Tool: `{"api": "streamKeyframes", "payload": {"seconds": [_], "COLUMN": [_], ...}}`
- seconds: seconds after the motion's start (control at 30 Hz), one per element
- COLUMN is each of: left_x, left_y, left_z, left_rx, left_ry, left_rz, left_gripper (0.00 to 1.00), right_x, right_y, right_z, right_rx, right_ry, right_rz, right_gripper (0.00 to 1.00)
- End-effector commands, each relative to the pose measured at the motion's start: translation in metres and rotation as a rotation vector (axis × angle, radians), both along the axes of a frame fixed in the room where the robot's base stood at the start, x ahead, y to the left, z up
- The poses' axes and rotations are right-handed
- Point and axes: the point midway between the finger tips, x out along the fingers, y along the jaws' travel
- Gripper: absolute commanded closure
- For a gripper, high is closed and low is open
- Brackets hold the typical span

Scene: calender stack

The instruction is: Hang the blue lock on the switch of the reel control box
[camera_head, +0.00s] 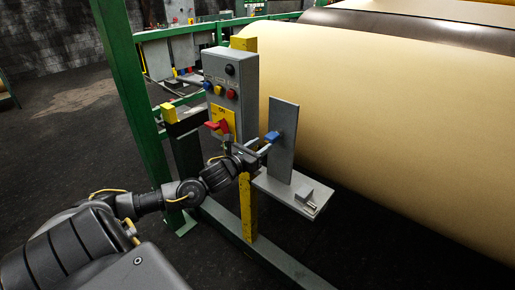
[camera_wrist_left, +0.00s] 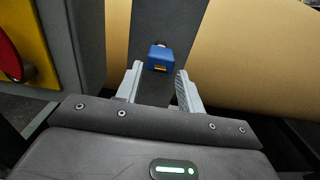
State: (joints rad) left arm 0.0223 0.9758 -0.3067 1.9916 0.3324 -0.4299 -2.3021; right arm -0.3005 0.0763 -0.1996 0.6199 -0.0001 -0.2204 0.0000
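The blue lock (camera_head: 272,136) is at the face of an upright grey panel (camera_head: 283,150). It also shows in the left wrist view (camera_wrist_left: 159,57), just beyond the fingertips. How it is held on the panel is not clear. My left gripper (camera_head: 261,146) points at the lock; in the left wrist view its two fingers (camera_wrist_left: 159,74) are apart, with the lock ahead between them and no clear contact. The grey control box (camera_head: 214,68) stands left of the panel, with a red switch (camera_head: 217,126) on a yellow plate (camera_head: 229,117). My right gripper is out of view.
A grey shelf (camera_head: 268,186) at the panel's foot carries a small grey block (camera_head: 307,193) with a metal pin. A large tan roll (camera_head: 390,120) lies close behind the panel. A green post (camera_head: 128,90) and a yellow post (camera_head: 248,215) stand near my left arm.

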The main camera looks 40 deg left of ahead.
Motion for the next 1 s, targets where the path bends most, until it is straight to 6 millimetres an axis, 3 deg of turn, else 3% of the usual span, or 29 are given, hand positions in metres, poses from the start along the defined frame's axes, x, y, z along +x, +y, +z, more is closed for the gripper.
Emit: {"api": "streamKeyframes", "payload": {"seconds": [0.5,1.0], "left_x": [0.052,0.059], "left_y": [0.001,0.001], "left_z": [-0.002,-0.001], "left_rx": [-0.002,-0.002], "left_ry": [0.0,0.002], "left_rz": [0.001,0.0], "left_gripper": [0.62,0.64], "right_x": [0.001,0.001], "right_y": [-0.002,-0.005], "right_z": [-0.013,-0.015], "right_rx": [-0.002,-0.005], "right_ry": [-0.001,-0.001], "right_rz": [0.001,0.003], "right_gripper": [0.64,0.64]}}
